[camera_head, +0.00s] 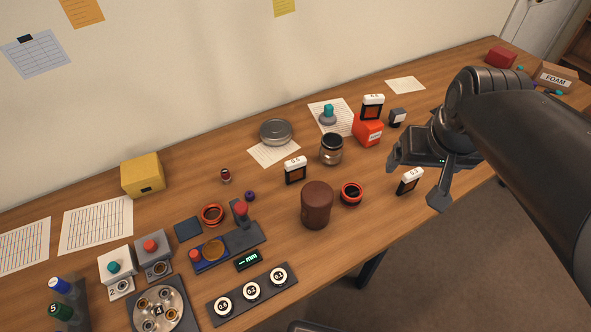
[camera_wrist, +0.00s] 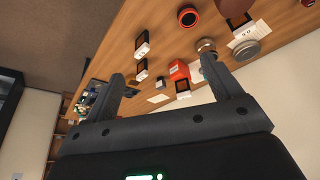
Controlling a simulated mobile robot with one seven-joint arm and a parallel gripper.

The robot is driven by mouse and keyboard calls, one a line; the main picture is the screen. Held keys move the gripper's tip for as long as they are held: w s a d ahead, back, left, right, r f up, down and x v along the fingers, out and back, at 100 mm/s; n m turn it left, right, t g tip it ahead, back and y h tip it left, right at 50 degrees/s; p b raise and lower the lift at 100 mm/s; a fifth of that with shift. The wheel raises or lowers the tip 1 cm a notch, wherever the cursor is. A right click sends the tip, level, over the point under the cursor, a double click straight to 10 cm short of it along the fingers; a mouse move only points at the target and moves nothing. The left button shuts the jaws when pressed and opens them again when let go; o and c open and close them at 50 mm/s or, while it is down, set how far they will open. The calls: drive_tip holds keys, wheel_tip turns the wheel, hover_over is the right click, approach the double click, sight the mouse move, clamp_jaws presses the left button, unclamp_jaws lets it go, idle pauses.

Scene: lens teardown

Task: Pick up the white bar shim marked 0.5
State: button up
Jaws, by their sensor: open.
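My gripper (camera_head: 416,178) is open and empty, above the right part of the table, close to the third bar. The wrist view shows its spread fingers (camera_wrist: 162,68) with bars beyond them.
A grey round tin (camera_head: 276,132) lies behind. Fixtures and a shim rack (camera_head: 252,292) fill the left. Bare wood lies around the left bar.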

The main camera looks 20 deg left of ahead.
drive_tip(key=w+a+f+n+g, duration=0.1)
drive_tip(key=w+a+f+n, duration=0.1)
drive_tip(key=w+a, duration=0.4)
drive_tip(key=n+g, duration=0.3)
drive_tip(key=n, duration=0.1)
approach(295, 170)
drive_tip(key=shift+w+d+f, duration=0.15)
drive_tip(key=shift+w, duration=0.75)
drive_tip(key=shift+a+f, duration=0.2)
drive_tip(key=shift+f, duration=0.15)
drive_tip(key=f, duration=1)
drive_tip(key=shift+s+a+f, duration=0.1)
drive_tip(key=shift+a+f, duration=0.1)
drive_tip(key=shift+f, duration=0.1)
drive_tip(key=shift+c, duration=0.4)
drive_tip(key=c, duration=1)
drive_tip(key=shift+r, duration=0.1)
